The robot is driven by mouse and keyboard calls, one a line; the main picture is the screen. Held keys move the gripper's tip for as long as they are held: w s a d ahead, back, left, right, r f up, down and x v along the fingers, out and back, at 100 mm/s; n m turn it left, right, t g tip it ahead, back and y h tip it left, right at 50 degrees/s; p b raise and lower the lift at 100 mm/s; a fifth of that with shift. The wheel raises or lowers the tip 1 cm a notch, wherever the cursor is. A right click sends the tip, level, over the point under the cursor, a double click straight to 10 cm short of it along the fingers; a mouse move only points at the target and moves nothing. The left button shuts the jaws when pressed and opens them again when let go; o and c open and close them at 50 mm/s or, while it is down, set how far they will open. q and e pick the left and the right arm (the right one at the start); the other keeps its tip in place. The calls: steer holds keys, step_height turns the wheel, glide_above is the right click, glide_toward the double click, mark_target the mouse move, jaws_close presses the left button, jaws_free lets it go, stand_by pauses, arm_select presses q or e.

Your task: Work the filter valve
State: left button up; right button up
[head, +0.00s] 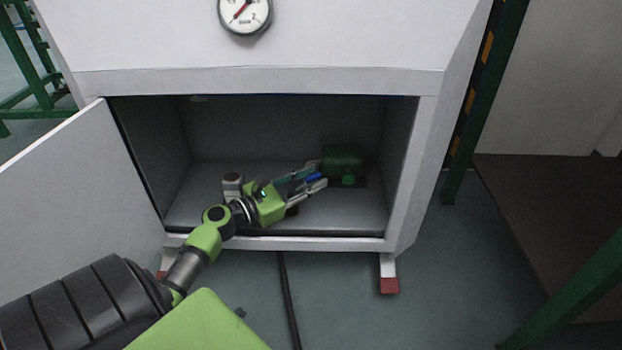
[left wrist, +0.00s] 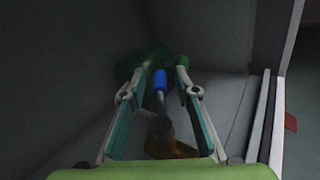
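The filter valve's blue handle (head: 313,177) is inside the open cabinet, in front of a dark green filter body (head: 343,160). In the left wrist view the blue handle (left wrist: 160,81) stands between my two fingers, with a gap on each side. The green body (left wrist: 145,60) shows dimly behind it. My left gripper (head: 318,174) reaches into the cabinet from the left and is open around the handle; its fingers (left wrist: 156,82) are spread apart. The fingers partly hide the handle in the head view. My right gripper is not in view.
The white cabinet (head: 260,82) has its door (head: 75,190) swung open on the left. Its right wall (head: 400,165) is close beside the filter body. A pressure gauge (head: 245,12) sits above the opening. A dark cable (head: 288,300) lies on the floor below.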

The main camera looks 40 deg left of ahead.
arm_select(q)
steer(key=v, duration=1.1)
steer(key=shift+s+a, duration=0.15)
steer(key=shift+s, duration=0.35)
